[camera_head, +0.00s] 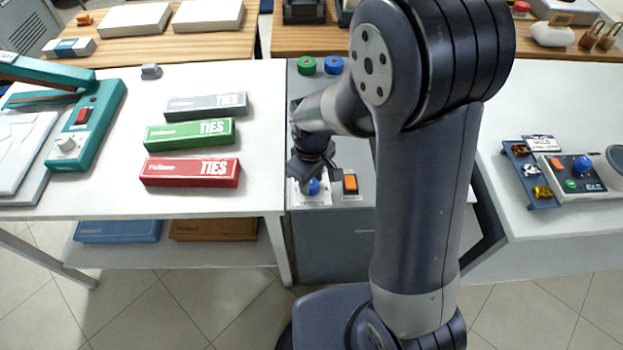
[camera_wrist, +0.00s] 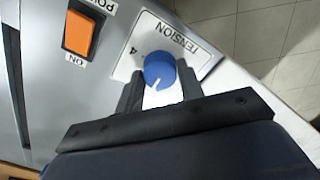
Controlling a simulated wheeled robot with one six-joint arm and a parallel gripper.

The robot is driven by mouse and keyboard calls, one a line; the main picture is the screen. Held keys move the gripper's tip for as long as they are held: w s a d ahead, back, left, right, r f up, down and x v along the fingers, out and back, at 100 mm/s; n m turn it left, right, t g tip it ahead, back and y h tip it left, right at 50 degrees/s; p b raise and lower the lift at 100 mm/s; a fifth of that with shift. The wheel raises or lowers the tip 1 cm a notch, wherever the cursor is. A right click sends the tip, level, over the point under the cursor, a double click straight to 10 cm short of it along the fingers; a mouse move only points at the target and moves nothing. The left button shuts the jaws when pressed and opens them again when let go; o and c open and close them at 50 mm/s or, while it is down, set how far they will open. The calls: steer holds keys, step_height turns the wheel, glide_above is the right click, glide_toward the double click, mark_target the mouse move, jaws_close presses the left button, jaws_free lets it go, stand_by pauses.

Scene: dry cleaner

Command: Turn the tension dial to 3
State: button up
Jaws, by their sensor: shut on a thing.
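The blue tension dial (camera_wrist: 158,70) sits on a white plate labelled TENSION (camera_wrist: 178,38) in the wrist view. The other numbers are hidden. My gripper (camera_wrist: 160,84) has its two black fingers on either side of the dial, shut on it. In the head view the dial (camera_head: 312,187) shows just below my gripper, on the grey machine (camera_head: 330,240) between the two white tables.
An orange power switch (camera_wrist: 80,33) marked ON is beside the dial plate. Green (camera_head: 306,65) and blue (camera_head: 334,65) round items sit at the machine's back. Boxes of ties (camera_head: 190,172) lie on the left table. Another device with a blue knob (camera_head: 581,163) stands on the right.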

mark_target(311, 183)
steer(key=m, duration=0.6)
steer(key=shift+m, duration=0.3)
stand_by(0.4)
steer(key=o, duration=1)
step_height(311, 183, up, 11)
steer(key=shift+f, duration=0.1)
